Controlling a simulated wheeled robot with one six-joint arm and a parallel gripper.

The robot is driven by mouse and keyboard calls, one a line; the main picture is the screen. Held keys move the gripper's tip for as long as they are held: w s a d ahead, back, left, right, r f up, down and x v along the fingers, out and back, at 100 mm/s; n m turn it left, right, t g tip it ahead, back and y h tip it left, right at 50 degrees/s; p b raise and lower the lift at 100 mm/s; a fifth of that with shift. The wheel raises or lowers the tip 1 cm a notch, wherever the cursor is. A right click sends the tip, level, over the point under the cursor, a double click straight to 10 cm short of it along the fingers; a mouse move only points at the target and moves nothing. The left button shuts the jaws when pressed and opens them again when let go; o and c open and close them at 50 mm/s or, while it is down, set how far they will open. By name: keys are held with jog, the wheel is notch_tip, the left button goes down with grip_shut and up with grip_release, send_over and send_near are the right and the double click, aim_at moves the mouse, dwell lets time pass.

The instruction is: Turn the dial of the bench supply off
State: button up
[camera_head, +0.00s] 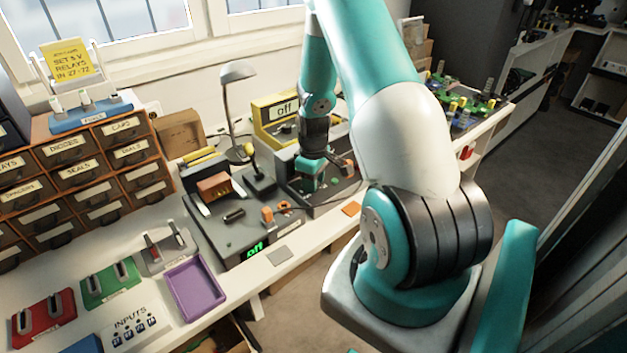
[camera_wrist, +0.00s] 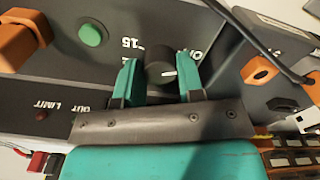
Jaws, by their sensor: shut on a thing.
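In the wrist view, a black round dial (camera_wrist: 160,58) with a short white mark stands on a dark grey panel (camera_wrist: 70,75). My gripper (camera_wrist: 157,72) is shut on the dial, with one teal finger on each side. The white mark points toward the right finger. White lettering "15" shows left of the dial; lettering on the right is partly hidden by the finger. In the head view, my gripper (camera_head: 308,178) is down at a dark grey unit (camera_head: 335,198) on the bench; the dial is hidden there.
A green button (camera_wrist: 92,35) and orange plugs (camera_wrist: 258,71) flank the dial. A yellow unit reading "off" (camera_head: 283,111) stands behind. A lamp (camera_head: 237,72) and purple tray (camera_head: 194,288) are also nearby.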

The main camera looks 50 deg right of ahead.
dwell(0.3)
jog(key=o, duration=0.9)
jog(key=shift+o, duration=0.2)
jog(key=shift+r, duration=0.1)
notch_tip(320, 180, up, 17)
jog(key=shift+r+b, duration=0.15)
jog(key=shift+b, duration=0.15)
